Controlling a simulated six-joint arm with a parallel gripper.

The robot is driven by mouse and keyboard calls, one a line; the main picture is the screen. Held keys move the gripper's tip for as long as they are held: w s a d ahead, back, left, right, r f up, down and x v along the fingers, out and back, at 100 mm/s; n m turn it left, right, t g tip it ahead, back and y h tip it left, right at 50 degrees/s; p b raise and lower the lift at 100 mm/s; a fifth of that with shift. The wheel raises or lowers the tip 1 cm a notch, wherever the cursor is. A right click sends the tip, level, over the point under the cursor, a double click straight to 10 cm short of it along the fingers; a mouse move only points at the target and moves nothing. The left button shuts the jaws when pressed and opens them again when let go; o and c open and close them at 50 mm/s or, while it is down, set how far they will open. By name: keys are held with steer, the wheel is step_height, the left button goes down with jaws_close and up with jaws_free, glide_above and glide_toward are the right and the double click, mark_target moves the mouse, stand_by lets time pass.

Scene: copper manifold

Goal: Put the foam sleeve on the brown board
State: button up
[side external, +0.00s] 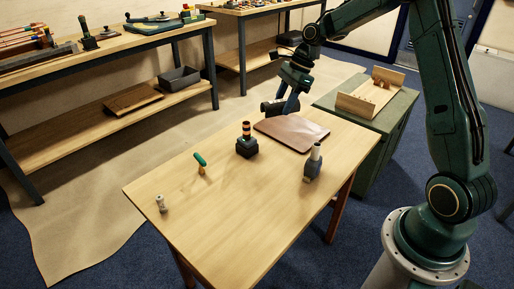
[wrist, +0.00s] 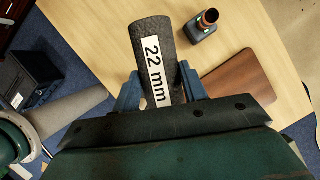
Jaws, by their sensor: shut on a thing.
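The foam sleeve (wrist: 157,55) is a dark grey tube with a white "22 mm" label. My gripper (wrist: 160,88) is shut on it, with one blue finger on each side. In the side view the sleeve (side external: 271,107) hangs from my gripper (side external: 291,103) near the far edge of the table, beside the back of the brown board (side external: 290,133). Its height above the table is hard to tell. The brown board lies flat and bare on the table; in the wrist view it shows (wrist: 241,76) to the right of the sleeve, partly hidden by my gripper.
On the wooden table (side external: 215,215) stand a dark block with a copper-banded piece (side external: 246,143), a grey block with a white cylinder (side external: 313,166), a green-handled tool (side external: 201,162) and a small metal fitting (side external: 161,204). A green cabinet with a wooden rack (side external: 370,97) stands behind.

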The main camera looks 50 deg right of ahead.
mark_target(298, 137)
steer(key=w+d+m+t+h, duration=0.1)
steer(key=w+d+m, duration=0.1)
steer(key=d, duration=1.5)
steer(key=shift+m, duration=0.8)
steer(key=shift+w, duration=0.1)
step_height(298, 137, down, 20)
steer(key=shift+r, duration=0.1)
steer(key=o, duration=1)
